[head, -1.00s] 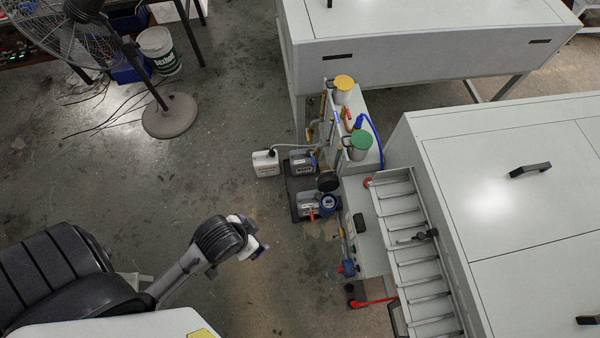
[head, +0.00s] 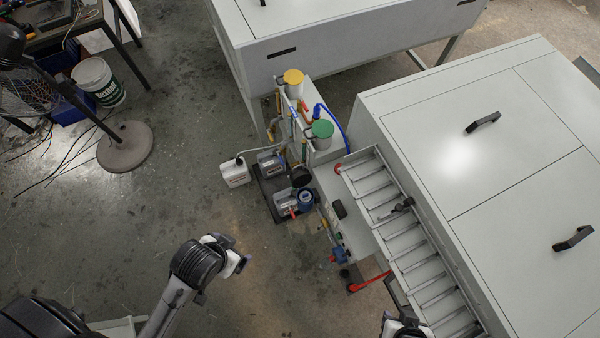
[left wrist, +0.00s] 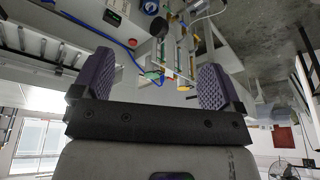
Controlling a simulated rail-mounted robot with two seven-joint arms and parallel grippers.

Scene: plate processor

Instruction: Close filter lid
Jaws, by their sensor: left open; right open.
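Two filter canisters stand beside the processor in the head view, one with a yellow lid (head: 293,77) and one with a green lid (head: 322,129). Both lids appear to sit on top of their canisters; whether either stands ajar is too small to tell. My left gripper (head: 238,265) is at lower left of the canisters, over open floor and well apart from them. In the left wrist view its two purple fingers (left wrist: 157,82) are spread with nothing between them. My right gripper (head: 402,320) shows partly at the bottom edge, near the slatted rack, and holds nothing visible.
Pumps (head: 285,200) and a white jug (head: 236,173) stand on the floor by the canisters. A slatted metal rack (head: 398,232) runs along the large grey cabinet (head: 440,130). A fan base (head: 125,147) and a white bucket (head: 98,82) are at left. The floor between is clear.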

